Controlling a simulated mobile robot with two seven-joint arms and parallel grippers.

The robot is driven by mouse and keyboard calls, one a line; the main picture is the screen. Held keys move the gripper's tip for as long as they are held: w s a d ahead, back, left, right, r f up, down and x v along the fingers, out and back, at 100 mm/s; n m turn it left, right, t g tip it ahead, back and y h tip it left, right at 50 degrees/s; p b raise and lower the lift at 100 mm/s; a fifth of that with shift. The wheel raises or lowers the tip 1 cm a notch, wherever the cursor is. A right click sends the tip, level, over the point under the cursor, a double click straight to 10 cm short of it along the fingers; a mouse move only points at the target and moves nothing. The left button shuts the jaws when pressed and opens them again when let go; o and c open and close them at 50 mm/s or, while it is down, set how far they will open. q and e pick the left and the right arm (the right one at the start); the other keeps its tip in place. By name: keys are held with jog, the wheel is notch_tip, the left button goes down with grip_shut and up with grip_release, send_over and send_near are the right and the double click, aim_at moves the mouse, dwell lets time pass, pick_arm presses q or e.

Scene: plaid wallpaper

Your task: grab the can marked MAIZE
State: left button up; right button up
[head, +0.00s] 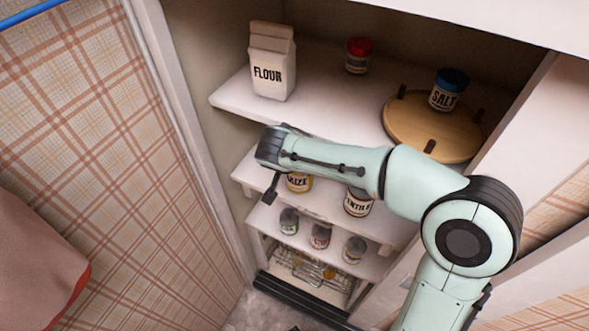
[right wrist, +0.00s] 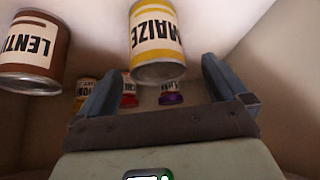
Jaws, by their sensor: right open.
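In the head view only part of my right gripper (head: 269,190) shows, just left of the can. My left gripper is out of view.
A brown LENTIL can (right wrist: 30,50) stands beside the MAIZE can; it also shows in the head view (head: 358,202). Several smaller cans, one of them grey-green (head: 289,221), stand on the shelf below. Above are a FLOUR carton (head: 271,65), a red-lidded jar (head: 358,56) and a SALT jar (head: 449,90) on a wooden turntable (head: 408,125).

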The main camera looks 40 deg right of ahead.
jog(key=x, duration=0.5)
jog(key=shift+d+f, duration=0.25)
jog(key=shift+d, duration=0.1)
jog(key=c, duration=1.3)
jog(key=shift+r, duration=0.1)
